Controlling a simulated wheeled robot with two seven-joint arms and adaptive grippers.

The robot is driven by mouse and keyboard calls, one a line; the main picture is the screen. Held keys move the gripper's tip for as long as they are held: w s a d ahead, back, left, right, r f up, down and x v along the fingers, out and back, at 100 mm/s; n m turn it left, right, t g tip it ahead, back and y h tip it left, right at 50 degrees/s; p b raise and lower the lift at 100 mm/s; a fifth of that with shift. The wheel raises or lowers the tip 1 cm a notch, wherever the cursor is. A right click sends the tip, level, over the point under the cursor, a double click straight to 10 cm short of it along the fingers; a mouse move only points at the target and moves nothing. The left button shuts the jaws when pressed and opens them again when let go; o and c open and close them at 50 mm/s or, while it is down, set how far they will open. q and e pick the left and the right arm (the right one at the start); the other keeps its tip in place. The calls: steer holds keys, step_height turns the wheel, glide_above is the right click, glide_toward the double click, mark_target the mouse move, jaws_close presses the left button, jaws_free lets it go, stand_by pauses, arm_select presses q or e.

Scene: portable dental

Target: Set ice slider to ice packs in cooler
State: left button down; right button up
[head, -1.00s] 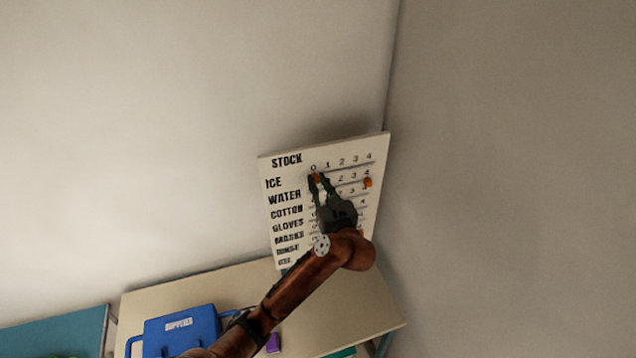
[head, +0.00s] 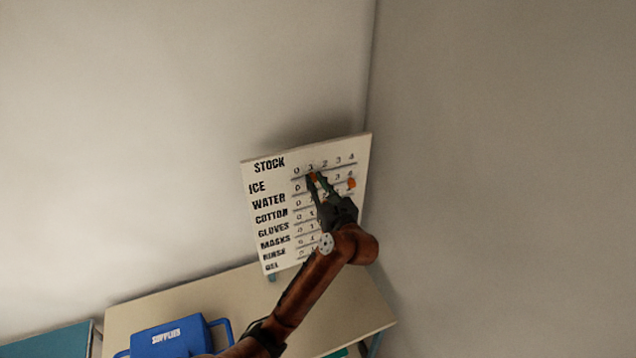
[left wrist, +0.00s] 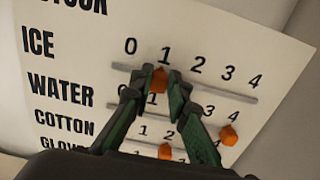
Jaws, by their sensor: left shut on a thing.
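The white stock board (head: 257,219) stands upright on the table, with rows labelled ICE, WATER, COTTON and more. The orange ice slider (left wrist: 159,80) is on the top track, just below the number 1. My left gripper (head: 313,178) is shut on the ice slider; the gripper also shows in the left wrist view (left wrist: 160,78). The orange water slider (left wrist: 229,135) sits towards the right end of its track, near 4. Another orange slider (left wrist: 165,152) shows lower, on the cotton row. The cooler and its ice packs are not in view. My right gripper is not in view.
A blue supplies case (head: 168,341) stands on the beige table (head: 225,293) below the board. A teal surface (head: 50,342) lies at the lower left. Plain walls meet in a corner behind the board. My left arm covers the lower rows.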

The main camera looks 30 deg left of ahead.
arm_select(q)
steer(key=c, duration=2.3)
jaws_free()
steer(key=o, duration=0.5)
steer(key=shift+w, duration=0.1)
steer(key=shift+c, duration=0.2)
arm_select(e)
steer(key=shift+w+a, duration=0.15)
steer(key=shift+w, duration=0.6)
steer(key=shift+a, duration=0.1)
arm_select(q)
steer(key=shift+d, duration=0.1)
steer(key=v, duration=1.2)
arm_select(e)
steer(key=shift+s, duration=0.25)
